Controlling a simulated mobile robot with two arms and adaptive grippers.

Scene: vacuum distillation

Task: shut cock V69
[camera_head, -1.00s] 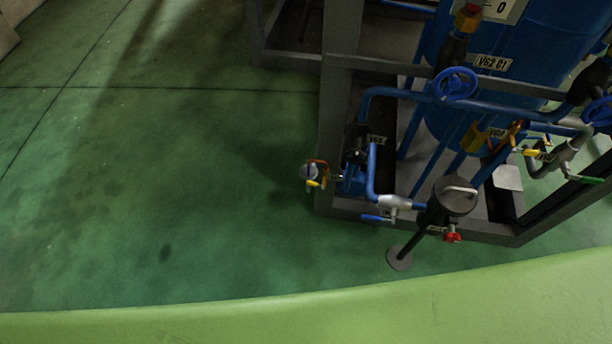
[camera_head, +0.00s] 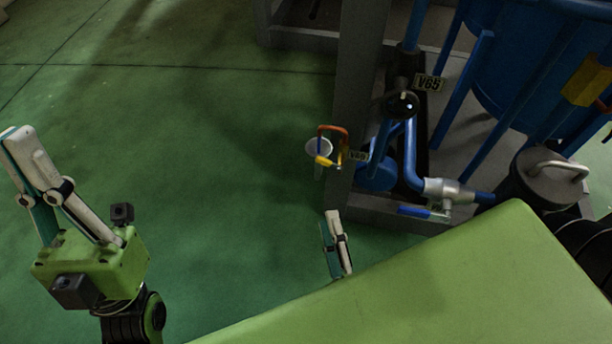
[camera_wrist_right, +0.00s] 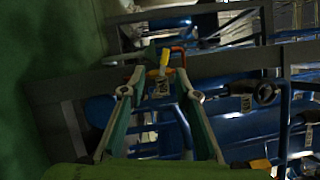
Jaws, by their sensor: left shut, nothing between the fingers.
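A small cock (camera_head: 324,160) with a yellow lever and a red-orange part sticks out left of the frame post in the head view. A small plate (camera_head: 357,156) beside it looks like V69, though it is hard to read. In the right wrist view the yellow lever (camera_wrist_right: 164,62) shows ahead, between the fingertips and apparently beyond them. My right gripper (camera_wrist_right: 158,74) is open with nothing held. In the head view its fingers (camera_head: 334,218) are below the cock, the rest hidden by my green body. My left gripper (camera_head: 22,140) is shut and empty, far left of the cock.
The grey frame post (camera_head: 356,70) stands close right of the cock. Blue pipes, a valve plated V65 (camera_head: 428,83) and a blue-handled valve (camera_head: 422,212) lie further right. The green floor (camera_head: 215,150) left of the cock is clear.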

